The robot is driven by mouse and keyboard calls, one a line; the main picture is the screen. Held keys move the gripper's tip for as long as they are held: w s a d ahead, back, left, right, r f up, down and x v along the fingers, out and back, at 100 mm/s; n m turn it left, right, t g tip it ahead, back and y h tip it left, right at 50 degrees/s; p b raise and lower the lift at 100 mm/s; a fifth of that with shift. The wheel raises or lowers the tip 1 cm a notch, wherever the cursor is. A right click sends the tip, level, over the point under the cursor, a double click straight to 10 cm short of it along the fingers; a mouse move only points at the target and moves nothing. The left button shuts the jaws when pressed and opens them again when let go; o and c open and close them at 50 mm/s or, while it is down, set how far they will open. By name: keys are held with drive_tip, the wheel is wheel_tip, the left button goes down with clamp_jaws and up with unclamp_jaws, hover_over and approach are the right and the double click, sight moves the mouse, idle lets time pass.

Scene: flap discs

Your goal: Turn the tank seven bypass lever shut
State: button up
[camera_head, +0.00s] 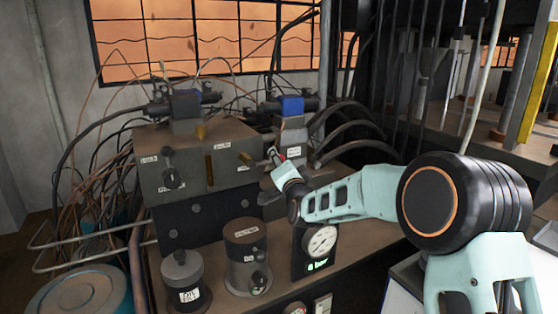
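My gripper (276,157) is at the right end of a grey valve block (185,148), close to a small brass-coloured lever (246,158). Whether it touches that lever, and whether its fingers are open or shut, is too small to tell. A black lever knob (173,178) sits on the block's left front. A brass upright handle (209,168) stands at the block's middle. The small white labels on the block are unreadable here, so I cannot tell which lever is tank seven's bypass.
A round gauge (321,241) with a green readout stands below my forearm. Two dark cylinders, a taller one (243,252) and a shorter one (183,278), stand on the bench front. Hoses (350,115) crowd the right back. A blue-rimmed drum (80,292) is at lower left.

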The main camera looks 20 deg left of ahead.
drive_tip(key=shift+w+a, duration=0.25)
drive_tip(key=shift+w, duration=0.2)
drive_tip(key=shift+c, duration=0.5)
clamp_jaws()
